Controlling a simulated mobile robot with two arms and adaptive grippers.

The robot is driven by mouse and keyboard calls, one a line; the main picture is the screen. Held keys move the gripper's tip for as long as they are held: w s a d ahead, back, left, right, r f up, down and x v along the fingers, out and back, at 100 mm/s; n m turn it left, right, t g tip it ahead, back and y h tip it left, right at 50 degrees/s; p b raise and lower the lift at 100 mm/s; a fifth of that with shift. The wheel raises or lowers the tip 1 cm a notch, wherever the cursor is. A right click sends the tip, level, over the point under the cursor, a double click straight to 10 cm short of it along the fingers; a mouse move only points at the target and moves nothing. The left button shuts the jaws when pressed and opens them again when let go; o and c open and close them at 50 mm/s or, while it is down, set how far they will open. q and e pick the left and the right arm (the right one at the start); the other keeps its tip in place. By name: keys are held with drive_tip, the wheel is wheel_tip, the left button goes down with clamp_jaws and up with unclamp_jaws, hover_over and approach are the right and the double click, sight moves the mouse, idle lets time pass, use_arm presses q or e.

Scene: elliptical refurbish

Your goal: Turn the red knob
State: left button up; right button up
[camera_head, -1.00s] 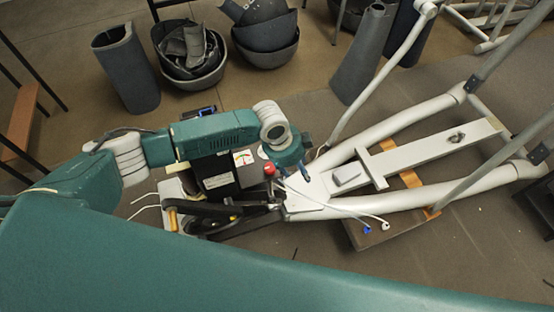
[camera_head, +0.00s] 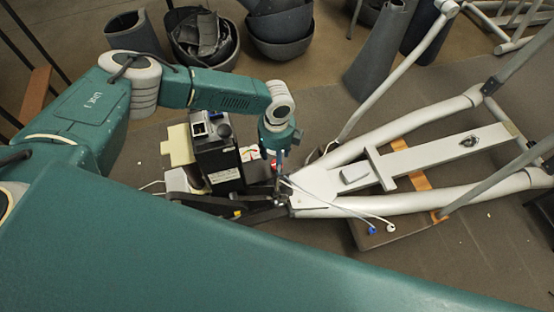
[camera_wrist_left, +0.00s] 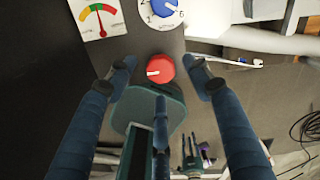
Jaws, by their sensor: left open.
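The red knob (camera_wrist_left: 160,68) is round with a pale mark on its face, in the upper middle of the left wrist view. It sits at the edge of a dark grey panel (camera_wrist_left: 150,42). My left gripper (camera_wrist_left: 160,64) is open, its blue fingers on either side of the knob; I cannot tell whether they touch it. In the head view my left gripper (camera_head: 279,160) points down over the machine's right end, and the knob is hidden there.
A gauge card (camera_wrist_left: 101,18) and a blue dial (camera_wrist_left: 163,8) are close beyond the knob. A black box (camera_head: 216,155) stands left of the gripper. A white frame (camera_head: 330,180) with cables lies to the right. Grey bins (camera_head: 280,35) stand behind.

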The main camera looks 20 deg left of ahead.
use_arm(q)
drive_tip(key=shift+f, duration=1.1)
drive_tip(key=c, duration=1.1)
drive_tip(key=shift+c, duration=0.2)
